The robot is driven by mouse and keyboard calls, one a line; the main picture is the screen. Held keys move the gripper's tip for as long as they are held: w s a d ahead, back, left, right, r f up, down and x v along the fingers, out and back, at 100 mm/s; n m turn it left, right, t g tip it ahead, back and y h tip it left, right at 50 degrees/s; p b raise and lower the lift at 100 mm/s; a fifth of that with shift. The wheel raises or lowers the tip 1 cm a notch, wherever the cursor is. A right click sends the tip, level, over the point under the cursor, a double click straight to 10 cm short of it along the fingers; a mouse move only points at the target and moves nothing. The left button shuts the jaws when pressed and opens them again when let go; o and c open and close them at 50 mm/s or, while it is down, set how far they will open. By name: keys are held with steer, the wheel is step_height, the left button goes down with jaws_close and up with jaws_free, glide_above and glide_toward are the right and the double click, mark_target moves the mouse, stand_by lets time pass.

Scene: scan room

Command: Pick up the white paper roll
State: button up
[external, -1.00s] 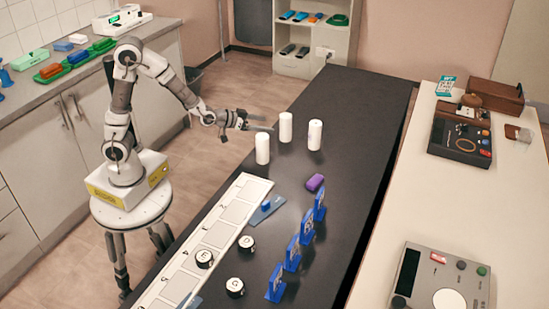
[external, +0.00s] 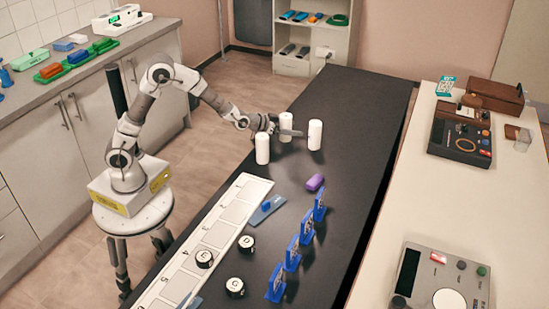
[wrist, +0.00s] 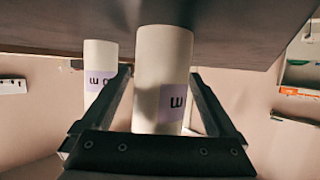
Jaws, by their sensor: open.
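Three white paper rolls stand upright on the black table: a left one (external: 262,149), a middle one further back (external: 286,118) and a right one (external: 315,134). My gripper (external: 287,131) is at the middle roll, its fingers crossing that roll's front in the external view. In the wrist view, my open gripper (wrist: 160,78) has a white roll with a lilac label (wrist: 158,55) between its two fingers, with no clear contact. Another roll (wrist: 98,58) shows outside the left finger. I cannot tell for certain which roll is between the fingers.
The black table (external: 350,105) is clear beyond the rolls. A pale numbered strip (external: 215,235) runs along the left edge.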

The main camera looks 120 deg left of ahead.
steer(key=shift+w, duration=0.1)
jaws_close()
stand_by(0.4)
